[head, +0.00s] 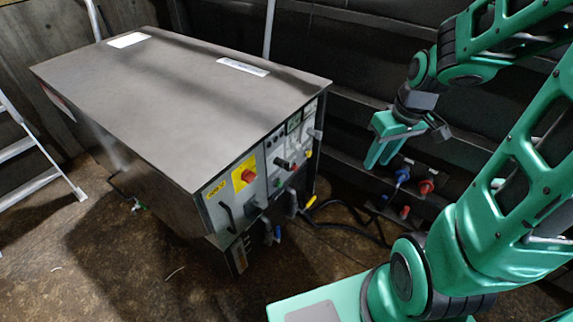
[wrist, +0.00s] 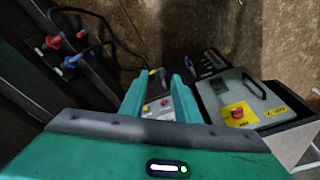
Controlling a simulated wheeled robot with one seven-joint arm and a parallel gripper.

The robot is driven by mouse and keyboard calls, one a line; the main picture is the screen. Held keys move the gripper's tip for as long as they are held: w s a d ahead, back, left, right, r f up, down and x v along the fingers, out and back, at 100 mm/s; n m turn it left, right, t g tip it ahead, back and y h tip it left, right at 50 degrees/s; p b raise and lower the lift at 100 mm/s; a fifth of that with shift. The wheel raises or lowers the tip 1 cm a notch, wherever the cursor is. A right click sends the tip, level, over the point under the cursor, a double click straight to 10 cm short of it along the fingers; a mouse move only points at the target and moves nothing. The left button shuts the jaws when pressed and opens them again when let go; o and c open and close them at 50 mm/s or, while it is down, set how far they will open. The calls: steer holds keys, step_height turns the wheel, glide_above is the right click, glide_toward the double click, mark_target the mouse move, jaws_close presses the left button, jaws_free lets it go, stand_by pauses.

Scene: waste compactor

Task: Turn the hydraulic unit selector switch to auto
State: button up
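The hydraulic unit is a grey metal cabinet (head: 180,95) with a control panel (head: 225,205) on its right-hand end. The panel carries a red rotary switch (head: 249,175) on a yellow plate, a black handle and several small knobs and lights. Which small knob is the selector switch, and its setting, I cannot tell. The red switch also shows in the wrist view (wrist: 237,112). My gripper (head: 378,165) is in the air to the right of the panel, apart from it. In the wrist view its fingers (wrist: 157,85) are spread and empty, with part of the panel showing between them.
Blue and red connectors (head: 403,175) stick out from the dark wall behind my gripper. Black cables (head: 350,215) run from there to the unit. A ladder (head: 35,150) stands at the far left. Brown floor (head: 150,260) in front of the unit is mostly clear.

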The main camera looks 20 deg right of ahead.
steer(key=w+a+f+n+t+y, duration=0.1)
steer(key=w+a+f+n+y, duration=0.1)
steer(key=w+a+f+n, duration=0.35)
steer(key=n+t+y, duration=0.1)
steer(key=t+y, duration=0.1)
steer(key=t, duration=0.2)
glide_toward(289, 163)
steer(key=x, duration=1)
steer(key=shift+w+a+f, duration=0.15)
steer(key=shift+a+f, duration=0.05)
steer(key=shift+f, duration=0.1)
